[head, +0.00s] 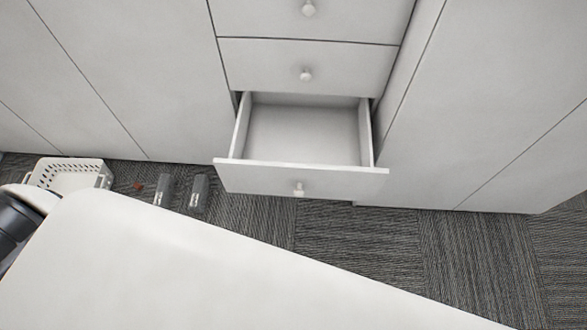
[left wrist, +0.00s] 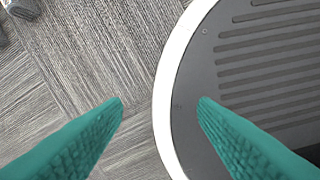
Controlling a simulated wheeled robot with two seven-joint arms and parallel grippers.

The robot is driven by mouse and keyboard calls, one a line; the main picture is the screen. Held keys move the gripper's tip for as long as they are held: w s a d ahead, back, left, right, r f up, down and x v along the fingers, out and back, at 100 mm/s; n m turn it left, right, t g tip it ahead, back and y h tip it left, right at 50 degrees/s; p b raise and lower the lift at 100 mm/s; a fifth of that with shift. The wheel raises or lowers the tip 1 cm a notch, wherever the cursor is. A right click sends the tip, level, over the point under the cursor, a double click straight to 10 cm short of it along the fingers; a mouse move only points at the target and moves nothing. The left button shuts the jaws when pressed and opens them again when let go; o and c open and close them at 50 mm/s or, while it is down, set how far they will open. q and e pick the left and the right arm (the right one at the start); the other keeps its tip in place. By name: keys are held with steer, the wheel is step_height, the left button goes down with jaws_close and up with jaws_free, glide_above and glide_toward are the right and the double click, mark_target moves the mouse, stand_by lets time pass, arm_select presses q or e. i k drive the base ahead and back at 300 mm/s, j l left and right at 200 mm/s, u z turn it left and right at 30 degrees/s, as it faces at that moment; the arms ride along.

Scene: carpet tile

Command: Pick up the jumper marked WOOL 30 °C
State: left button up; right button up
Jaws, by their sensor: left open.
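I see no jumper and no WOOL 30 °C label in either view. The open drawer (head: 302,130) at the bottom of the white chest is empty where I can see into it. My left gripper (left wrist: 161,101) shows as two teal fingers in the left wrist view. They are apart, with nothing between them, above the carpet and the edge of a round, dark ribbed plate with a white rim. My right gripper is not in view.
A white slotted basket (head: 70,174) stands on the carpet at the left; its inside is barely visible. Two grey objects (head: 199,193) lie beside it, with a small reddish thing (head: 138,185) between. White cabinet fronts (head: 490,100) flank the drawers. Patterned carpet (head: 370,240) is clear before the drawer.

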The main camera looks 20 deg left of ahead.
mark_target(200, 191)
steer(key=u, duration=1.8)
steer(key=z, duration=0.55)
steer(key=j+z, duration=0.45)
steer(key=j, duration=0.2)
steer(key=j+z, duration=0.5)
steer(key=j, duration=0.15)
